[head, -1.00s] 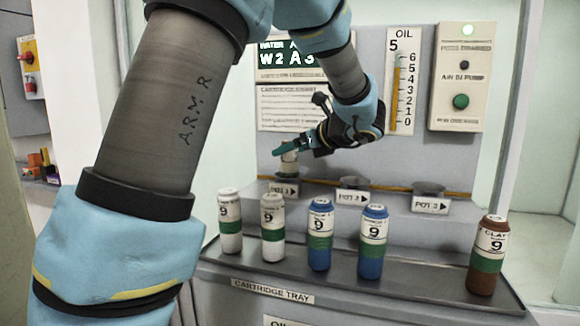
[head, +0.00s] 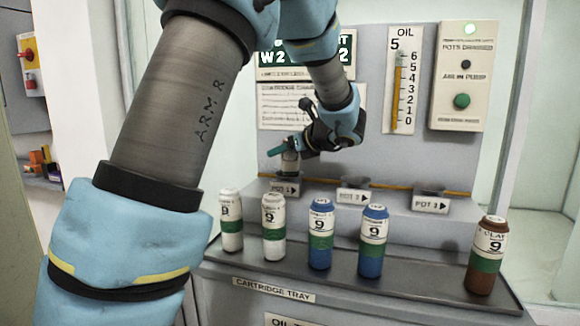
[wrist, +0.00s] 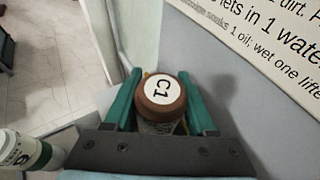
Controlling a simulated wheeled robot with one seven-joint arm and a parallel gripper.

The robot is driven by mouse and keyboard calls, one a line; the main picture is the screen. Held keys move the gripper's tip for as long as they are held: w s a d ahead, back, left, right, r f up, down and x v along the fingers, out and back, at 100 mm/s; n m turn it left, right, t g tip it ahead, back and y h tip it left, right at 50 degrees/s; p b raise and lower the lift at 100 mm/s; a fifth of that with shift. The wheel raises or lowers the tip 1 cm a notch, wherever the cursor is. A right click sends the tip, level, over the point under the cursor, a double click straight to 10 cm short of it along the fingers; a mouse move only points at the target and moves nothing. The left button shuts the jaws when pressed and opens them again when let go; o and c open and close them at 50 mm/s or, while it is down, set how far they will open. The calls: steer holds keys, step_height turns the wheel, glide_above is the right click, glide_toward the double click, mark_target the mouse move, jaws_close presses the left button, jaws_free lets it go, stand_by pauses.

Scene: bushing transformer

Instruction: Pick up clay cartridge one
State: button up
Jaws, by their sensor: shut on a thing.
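A cartridge with a brown cap marked C1 (wrist: 162,97) sits between the two teal fingers of my gripper (wrist: 162,92) in the wrist view. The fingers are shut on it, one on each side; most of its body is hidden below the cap. In the head view my gripper (head: 288,147) is over pot 1, with the pale body of the held cartridge (head: 290,166) below the fingers. I cannot tell whether its lower end is inside the pot. Another brown cartridge labelled clay (head: 487,256) stands upright at the right end of the cartridge tray.
The cartridge tray (head: 420,280) also bears two white cartridges (head: 231,220) and two blue cartridges (head: 373,240), all upright. Behind it are pot 2 (head: 354,196) and pot 3 (head: 430,204) on a ledge.

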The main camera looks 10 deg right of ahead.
jaws_close()
steer(key=shift+r, duration=0.1)
